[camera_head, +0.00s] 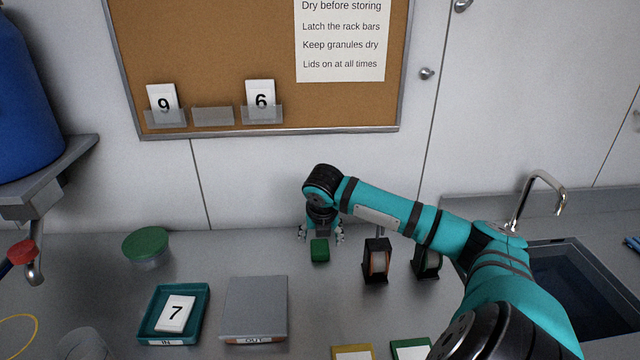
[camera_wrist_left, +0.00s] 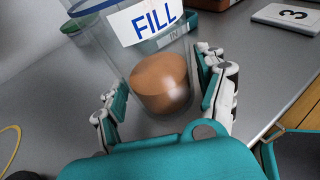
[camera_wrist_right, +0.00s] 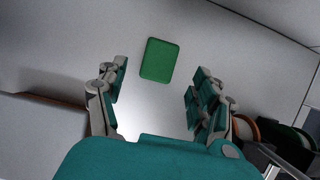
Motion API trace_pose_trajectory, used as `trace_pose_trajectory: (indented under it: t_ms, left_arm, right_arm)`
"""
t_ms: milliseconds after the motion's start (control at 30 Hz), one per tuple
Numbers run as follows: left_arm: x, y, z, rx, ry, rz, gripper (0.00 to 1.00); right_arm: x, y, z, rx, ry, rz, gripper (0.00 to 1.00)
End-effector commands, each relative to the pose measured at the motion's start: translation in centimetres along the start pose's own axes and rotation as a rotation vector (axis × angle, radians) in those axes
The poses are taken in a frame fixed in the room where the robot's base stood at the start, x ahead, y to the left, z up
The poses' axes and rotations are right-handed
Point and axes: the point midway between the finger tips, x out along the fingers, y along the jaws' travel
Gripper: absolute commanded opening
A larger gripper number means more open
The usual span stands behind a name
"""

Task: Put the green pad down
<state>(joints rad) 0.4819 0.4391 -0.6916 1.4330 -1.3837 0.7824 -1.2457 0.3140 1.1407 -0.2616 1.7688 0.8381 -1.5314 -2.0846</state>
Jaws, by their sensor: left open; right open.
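The green pad (camera_head: 319,250) is a small block that appears to lie flat on the grey counter at its back middle. My right gripper (camera_head: 320,234) is open just behind and above it, with fingers to either side. In the right wrist view the pad (camera_wrist_right: 158,60) lies beyond the open fingertips (camera_wrist_right: 158,84), with grey surface showing between. My left gripper (camera_wrist_left: 165,95) is open, its fingers on either side of a clear container (camera_wrist_left: 122,62) labelled FILL with a brown content; contact cannot be told. The left gripper is outside the head view.
Two black holders (camera_head: 377,262) stand right of the pad, near my right arm. A sink (camera_head: 590,290) is at right.

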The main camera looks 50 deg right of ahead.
Motion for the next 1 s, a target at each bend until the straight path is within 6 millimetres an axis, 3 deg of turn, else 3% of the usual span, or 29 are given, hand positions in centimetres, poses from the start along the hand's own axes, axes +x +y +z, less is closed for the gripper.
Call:
trace_pose_trajectory:
  t_ms: [100, 333, 800, 867, 1000]
  left_arm:
    - [0.0, 0.0, 0.0, 0.0, 0.0, 0.0, 0.73]
    - [0.0, 0.0, 0.0, 0.0, 0.0, 0.0, 0.73]
    - [0.0, 0.0, 0.0, 0.0, 0.0, 0.0, 0.73]
    - [0.0, 0.0, 0.0, 0.0, 0.0, 0.0, 0.73]
    - [0.0, 0.0, 0.0, 0.0, 0.0, 0.0, 0.73]
  right_arm:
    - [-2.6, 0.0, 0.1, -0.002, -0.005, 0.001, 0.68]
    - [-5.7, 0.0, 0.1, 0.0, -0.002, 0.0, 0.68]
    - [-6.3, 0.0, 0.0, 0.001, 0.001, 0.0, 0.68]
    - [-6.3, 0.0, -0.1, 0.0, -0.001, -0.001, 0.73]
    - [-6.2, 0.0, -1.3, -0.004, -0.056, -0.011, 0.73]
